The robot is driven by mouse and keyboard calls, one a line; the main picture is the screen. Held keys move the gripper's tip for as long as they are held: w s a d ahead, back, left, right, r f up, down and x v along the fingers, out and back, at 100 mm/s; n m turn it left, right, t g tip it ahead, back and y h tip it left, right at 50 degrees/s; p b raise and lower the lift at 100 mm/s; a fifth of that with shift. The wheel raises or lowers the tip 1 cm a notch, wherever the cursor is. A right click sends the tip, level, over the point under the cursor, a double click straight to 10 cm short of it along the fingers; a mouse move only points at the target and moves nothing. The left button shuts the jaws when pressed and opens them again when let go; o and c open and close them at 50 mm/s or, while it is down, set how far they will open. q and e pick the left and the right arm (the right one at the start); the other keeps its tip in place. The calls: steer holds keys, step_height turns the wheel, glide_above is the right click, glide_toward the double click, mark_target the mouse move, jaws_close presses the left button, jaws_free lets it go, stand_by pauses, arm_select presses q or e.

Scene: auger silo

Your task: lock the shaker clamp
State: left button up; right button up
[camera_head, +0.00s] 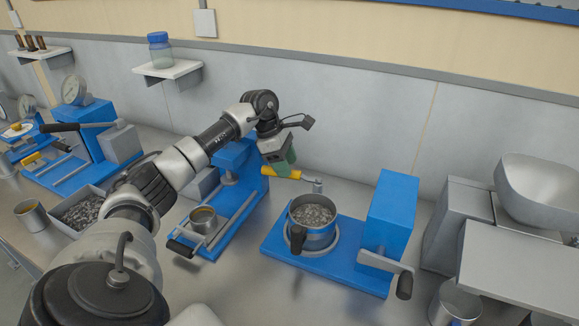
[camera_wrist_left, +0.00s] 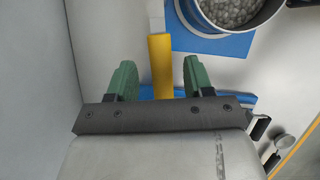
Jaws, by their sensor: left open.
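The shaker (camera_head: 392,215) is a blue machine with a flat blue base and a black-handled crank on its right. A pot of grey gravel (camera_head: 312,222) stands upright on its round plate. The clamp's yellow handle (camera_head: 294,174) lies behind the pot, with a grey metal end towards the right. My left gripper (camera_head: 282,162) is open over the handle, its green fingers partly hiding it. In the left wrist view the yellow handle (camera_wrist_left: 160,66) lies between the two spread fingers. I cannot tell whether they touch it. My right gripper is not in view.
Left of the shaker is another blue machine (camera_head: 238,158) with a small cup (camera_head: 203,219). A grey machine with a large bowl (camera_head: 540,188) stands at the right. A metal bucket (camera_head: 455,305) is at the front right. The wall is close behind the clamp.

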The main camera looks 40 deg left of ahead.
arm_select(q)
steer(key=shift+x, duration=1.1)
jaws_close()
